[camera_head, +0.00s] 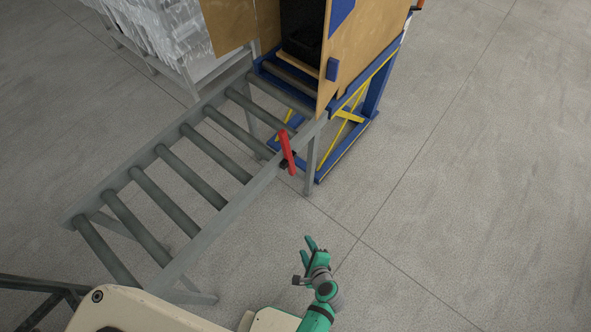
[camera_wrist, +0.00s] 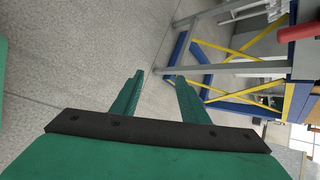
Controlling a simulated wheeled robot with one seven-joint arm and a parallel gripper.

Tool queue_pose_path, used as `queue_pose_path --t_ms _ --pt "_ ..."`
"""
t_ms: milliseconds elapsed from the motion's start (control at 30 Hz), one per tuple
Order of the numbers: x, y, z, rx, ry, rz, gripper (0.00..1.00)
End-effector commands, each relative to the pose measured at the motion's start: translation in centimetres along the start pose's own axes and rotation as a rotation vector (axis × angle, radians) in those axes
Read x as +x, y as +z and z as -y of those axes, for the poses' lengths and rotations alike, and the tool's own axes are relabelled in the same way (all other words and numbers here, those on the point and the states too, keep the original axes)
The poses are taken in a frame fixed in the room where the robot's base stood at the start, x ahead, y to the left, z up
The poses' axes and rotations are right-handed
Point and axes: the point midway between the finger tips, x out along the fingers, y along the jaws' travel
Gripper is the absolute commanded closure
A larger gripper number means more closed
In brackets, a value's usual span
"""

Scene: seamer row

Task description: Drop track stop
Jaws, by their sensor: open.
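The track stop appears as a red handle (camera_head: 287,152) on a dark pivot at the right rail of the roller track (camera_head: 236,207). It stands up at a tilt near the track's far end. In the wrist view a red bar (camera_wrist: 299,32) shows at the upper right edge, partly cut off. My green gripper (camera_head: 309,249) is open and empty. It is below and to the right of the red handle, clear of the track. In the wrist view the two fingers (camera_wrist: 158,78) point out over bare floor, with nothing between them.
A blue and yellow frame (camera_head: 352,115) stands at the track's far end, bearing brown panels (camera_head: 372,42) around a dark box (camera_head: 301,28). Wrapped white goods (camera_head: 160,30) stand at the upper left. A dark rail (camera_head: 40,290) is at the lower left. Floor on the right is clear.

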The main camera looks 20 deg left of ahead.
Motion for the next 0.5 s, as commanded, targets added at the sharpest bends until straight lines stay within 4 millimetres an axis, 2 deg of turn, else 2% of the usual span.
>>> queue_pose_path --t_ms 33,100,233,367,500 --pt "1.4 -0.1 1.5 0.081 -0.003 0.061 0.59" --pt "2.8 0.3 3.4 0.198 0.001 0.154 0.59" --pt "4.3 1.1 7.8 0.394 0.012 0.34 0.59" --pt "4.5 1.8 13.2 0.557 0.03 0.537 0.59" --pt "3.2 2.3 18.5 0.678 0.054 0.725 0.59"
